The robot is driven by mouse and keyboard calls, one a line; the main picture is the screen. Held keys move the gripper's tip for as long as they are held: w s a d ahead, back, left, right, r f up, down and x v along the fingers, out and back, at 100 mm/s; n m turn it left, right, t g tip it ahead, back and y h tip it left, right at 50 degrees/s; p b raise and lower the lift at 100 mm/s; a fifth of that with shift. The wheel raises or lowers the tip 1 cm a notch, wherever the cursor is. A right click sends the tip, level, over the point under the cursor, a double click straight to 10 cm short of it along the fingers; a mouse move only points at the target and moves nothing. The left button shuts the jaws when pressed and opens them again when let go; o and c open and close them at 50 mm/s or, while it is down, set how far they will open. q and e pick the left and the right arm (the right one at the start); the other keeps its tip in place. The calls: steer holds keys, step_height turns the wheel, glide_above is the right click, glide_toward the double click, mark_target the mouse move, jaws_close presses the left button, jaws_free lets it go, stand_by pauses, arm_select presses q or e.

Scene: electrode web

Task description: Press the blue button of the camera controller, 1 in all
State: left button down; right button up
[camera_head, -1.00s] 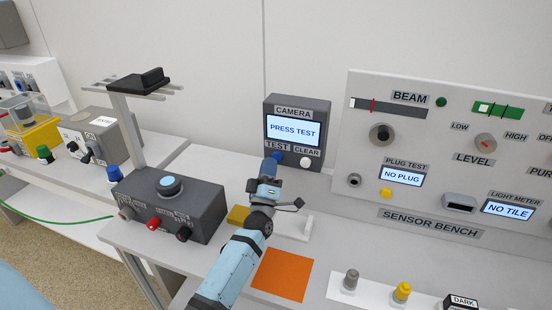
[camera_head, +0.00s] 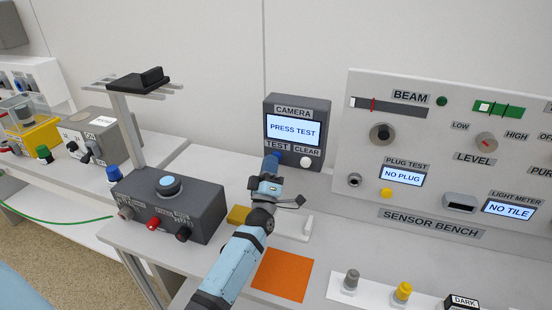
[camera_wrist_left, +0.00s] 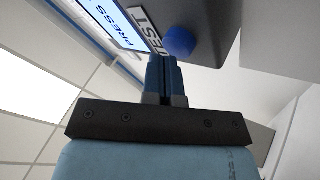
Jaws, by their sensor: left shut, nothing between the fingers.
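The camera controller (camera_head: 297,131) is a dark grey box at the back of the bench, with a lit screen (camera_head: 293,130) reading "PRESS TEST". Its blue button under the TEST label is mostly hidden behind my gripper in the head view. In the left wrist view the blue button (camera_wrist_left: 179,43) shows round and whole, just beyond the fingertips. My left gripper (camera_head: 271,163) is shut and empty, pointing at the button. It also shows in the left wrist view (camera_wrist_left: 163,62). I cannot tell whether it touches the button. My right gripper is not in view.
A white button (camera_head: 305,161) under CLEAR sits right of the blue one. A grey control box (camera_head: 195,205) with a stand is left of my arm. The sensor bench panel (camera_head: 440,150) rises at right. An orange square (camera_head: 282,275) lies in front.

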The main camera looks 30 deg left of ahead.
arm_select(q)
steer(key=shift+w, duration=0.3)
steer(key=shift+s, duration=0.1)
stand_by(0.3)
steer(key=shift+s+d, duration=0.15)
steer(key=shift+s, duration=0.6)
steer(key=s+p, duration=0.1)
steer(key=s, duration=0.1)
steer(key=s+d+p, duration=0.1)
steer(key=s, duration=0.1)
steer(key=shift+s, duration=0.4)
stand_by(0.5)
